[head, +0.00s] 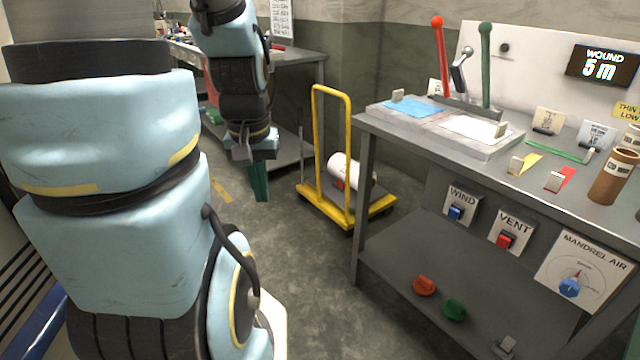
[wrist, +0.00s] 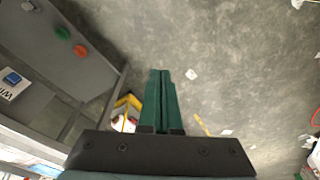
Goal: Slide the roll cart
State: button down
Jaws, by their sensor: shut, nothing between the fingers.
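The roll cart (head: 312,197) is a low yellow platform cart with a tall yellow push handle, standing on the floor beside the workbench. A white roll (head: 351,172) lies on its deck. My gripper (head: 259,190) points down with its green fingers shut and empty, to the left of the cart and apart from it. In the wrist view my gripper's green fingers (wrist: 161,90) lie together. A small part of the yellow cart (wrist: 128,103) shows left of them, by the bench leg; the rest of it is hidden.
A grey workbench (head: 365,205) with levers, samples and switches stands on the right, its lower shelf holding an orange knob (head: 424,286) and a green knob (head: 454,309). Another bench (head: 303,57) stands behind my arm. The floor in front of the cart is open, with scattered scraps.

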aim_at(385, 205)
jog(key=i+j, duration=0.3)
jog(key=i, duration=0.2)
jog(key=i+j, duration=0.3)
jog(key=i, duration=0.2)
jog(key=i+j+u, duration=0.1)
jog(key=i+j, duration=0.5)
jog(key=i, duration=0.35)
